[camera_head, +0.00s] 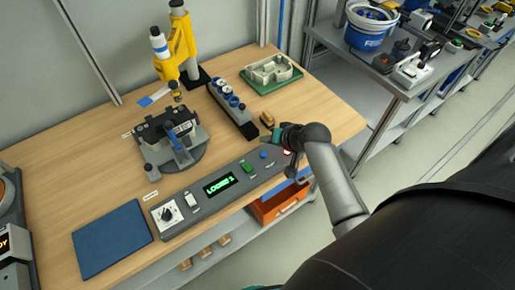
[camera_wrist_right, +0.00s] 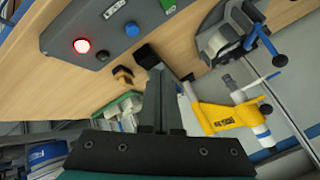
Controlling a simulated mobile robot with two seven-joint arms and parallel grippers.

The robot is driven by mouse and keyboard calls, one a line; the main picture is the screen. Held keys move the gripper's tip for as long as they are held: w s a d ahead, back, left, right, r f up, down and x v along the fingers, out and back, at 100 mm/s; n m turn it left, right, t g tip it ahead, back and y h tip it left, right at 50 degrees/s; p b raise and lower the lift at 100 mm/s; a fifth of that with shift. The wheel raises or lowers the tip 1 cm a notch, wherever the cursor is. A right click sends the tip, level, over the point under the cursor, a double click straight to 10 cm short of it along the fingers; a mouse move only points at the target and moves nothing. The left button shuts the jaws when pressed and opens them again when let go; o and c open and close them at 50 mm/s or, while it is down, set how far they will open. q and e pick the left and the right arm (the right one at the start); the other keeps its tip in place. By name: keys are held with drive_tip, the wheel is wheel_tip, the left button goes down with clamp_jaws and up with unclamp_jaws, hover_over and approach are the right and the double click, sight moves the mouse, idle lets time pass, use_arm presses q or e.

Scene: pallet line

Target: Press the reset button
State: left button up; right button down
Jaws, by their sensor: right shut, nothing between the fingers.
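The grey control panel (camera_head: 222,188) lies along the front of the wooden table, with a green-lit display (camera_head: 219,185), a green button (camera_head: 247,167), a blue button (camera_head: 263,155) and a red light (camera_head: 287,152). In the right wrist view the panel corner shows the lit red one (camera_wrist_right: 81,45) and the blue button (camera_wrist_right: 132,29). I cannot read which one is marked reset. My right gripper (camera_head: 270,139) is shut and empty above the panel's far right end. Its closed fingers (camera_wrist_right: 160,92) point past the panel, apart from the buttons. My left gripper is not in view.
Behind the panel stand a dark fixture (camera_head: 170,140), a yellow press (camera_head: 178,45), a rack with blue-topped parts (camera_head: 232,105) and a green tray (camera_head: 270,73). A blue mat (camera_head: 112,238) lies at left. An orange drawer (camera_head: 280,203) is below the table.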

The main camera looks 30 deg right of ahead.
drive_tip(key=shift+w+d+r+m+t, duration=0.1)
drive_tip(key=shift+w+r+m+t, duration=0.05)
drive_tip(key=shift+w+r, duration=0.3)
drive_tip(key=shift+w+d+r+m+t, duration=0.1)
drive_tip(key=shift+w+r+m+t, duration=0.1)
drive_tip(key=shift+r, duration=0.3)
drive_tip(key=shift+f, duration=0.15)
drive_tip(key=b, duration=0.9)
hover_over(263, 155)
drive_tip(key=s, duration=0.1)
wheel_tip(263, 155, down, 8)
drive_tip(key=shift+d+r, duration=0.1)
drive_tip(key=shift+f, duration=0.4)
idle(0.7)
drive_tip(key=shift+f, duration=0.4)
